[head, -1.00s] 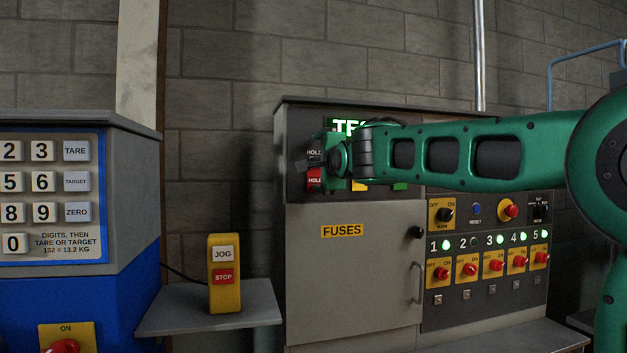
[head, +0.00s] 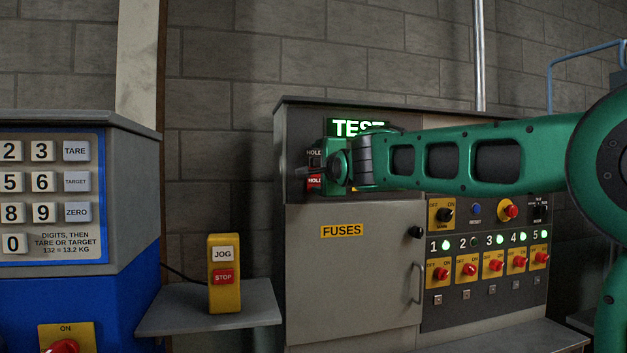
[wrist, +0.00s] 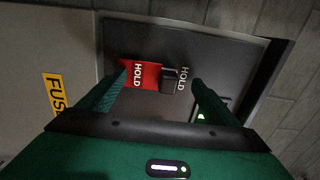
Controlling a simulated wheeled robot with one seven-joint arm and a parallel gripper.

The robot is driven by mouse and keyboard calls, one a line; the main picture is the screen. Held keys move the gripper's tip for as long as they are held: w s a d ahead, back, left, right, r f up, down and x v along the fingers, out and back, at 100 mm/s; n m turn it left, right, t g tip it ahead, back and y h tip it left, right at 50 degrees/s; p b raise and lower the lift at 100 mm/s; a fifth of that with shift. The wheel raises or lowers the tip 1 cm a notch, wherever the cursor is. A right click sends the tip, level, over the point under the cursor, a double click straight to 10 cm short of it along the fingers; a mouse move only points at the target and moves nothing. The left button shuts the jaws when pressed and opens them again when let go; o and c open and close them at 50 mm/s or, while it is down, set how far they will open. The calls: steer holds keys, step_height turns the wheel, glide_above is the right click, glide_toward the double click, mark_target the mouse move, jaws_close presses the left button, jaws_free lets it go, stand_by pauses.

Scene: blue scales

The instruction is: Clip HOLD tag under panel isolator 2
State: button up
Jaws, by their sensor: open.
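The red HOLD tag (wrist: 142,75) hangs at a small black holder (wrist: 169,81) beside a printed HOLD label on the dark upper panel. It also shows in the head view (head: 314,182), partly hidden by my gripper. My gripper (wrist: 160,76) is open, with one finger on the tag's side and the other beyond the label. The tag and holder lie between the fingers; I cannot tell whether they touch. Panel isolator 2 (head: 467,269) is a red knob on a yellow plate. Its lamp (head: 474,242) is dark, and a small square fitting (head: 465,295) sits below it.
Isolators 1, 3, 4 and 5 have lit green lamps. A fuse door (head: 350,270) with a handle lies below and left. A yellow JOG/STOP box (head: 224,274) stands on a shelf at left. My arm crosses in front of the upper panel.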

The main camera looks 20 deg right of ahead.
steer(key=shift+w+f, duration=0.15)
steer(key=shift+f, duration=0.45)
steer(key=c, duration=0.6)
steer(key=shift+r, duration=0.45)
steer(key=c, duration=1.4)
steer(key=shift+c, duration=1.4)
steer(key=shift+f, duration=0.45)
jaws_close()
steer(key=shift+s+r, duration=0.1)
steer(key=shift+s, duration=0.15)
steer(key=shift+s+r, duration=0.15)
steer(key=shift+s, duration=1.2)
steer(key=shift+s+r, duration=0.1)
steer(key=shift+s, duration=1.25)
